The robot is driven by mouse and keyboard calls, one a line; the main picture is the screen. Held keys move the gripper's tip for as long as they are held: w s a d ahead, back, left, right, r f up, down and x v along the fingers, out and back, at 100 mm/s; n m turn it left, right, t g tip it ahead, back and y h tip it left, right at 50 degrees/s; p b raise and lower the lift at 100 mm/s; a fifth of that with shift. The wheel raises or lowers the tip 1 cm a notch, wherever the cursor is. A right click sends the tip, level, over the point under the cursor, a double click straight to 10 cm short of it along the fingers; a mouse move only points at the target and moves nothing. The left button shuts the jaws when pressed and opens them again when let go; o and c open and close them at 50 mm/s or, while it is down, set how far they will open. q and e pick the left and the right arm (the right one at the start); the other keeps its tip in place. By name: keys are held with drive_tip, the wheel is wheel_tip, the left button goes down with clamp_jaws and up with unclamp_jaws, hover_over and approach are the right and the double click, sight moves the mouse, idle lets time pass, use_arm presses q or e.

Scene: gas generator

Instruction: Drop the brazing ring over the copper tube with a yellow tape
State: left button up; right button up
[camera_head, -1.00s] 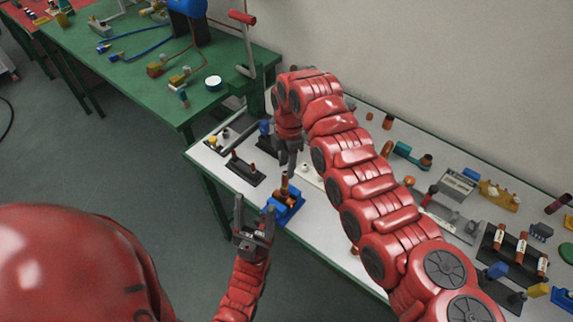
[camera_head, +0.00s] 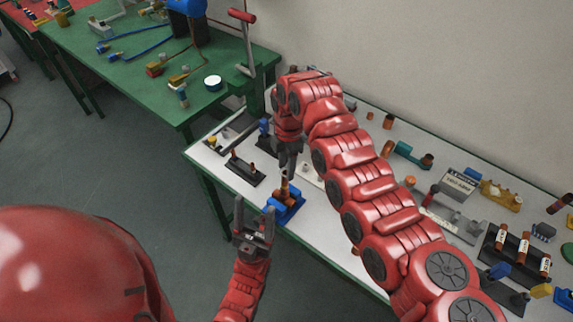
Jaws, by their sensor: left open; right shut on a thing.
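A copper-coloured tube (camera_head: 285,188) stands upright in a blue fixture (camera_head: 293,211) near the left part of the white table. A brown copper-coloured piece lies at its foot. I cannot make out yellow tape on it. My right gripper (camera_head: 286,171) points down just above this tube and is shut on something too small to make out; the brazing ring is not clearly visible. Whether it touches the tube, I cannot tell. My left gripper (camera_head: 254,209) is open and empty, pointing up, at the table's front edge, left of the blue fixture.
A black holder (camera_head: 243,170) with short copper pieces and a yellow-topped part (camera_head: 212,141) stand left of the fixture. Several parts fill the table's right side. A green table (camera_head: 130,75) with hoses stands at the back left.

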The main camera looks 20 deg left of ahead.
drive_tip(key=shift+f+b, duration=0.3)
drive_tip(key=shift+f, duration=0.2)
drive_tip(key=o, duration=0.9)
drive_tip(key=shift+r, duration=0.3)
wheel_tip(320, 180, up, 17)
drive_tip(key=w, duration=0.1)
drive_tip(key=shift+d, duration=0.25)
drive_tip(key=shift+w+f, duration=0.1)
drive_tip(key=shift+f, duration=0.05)
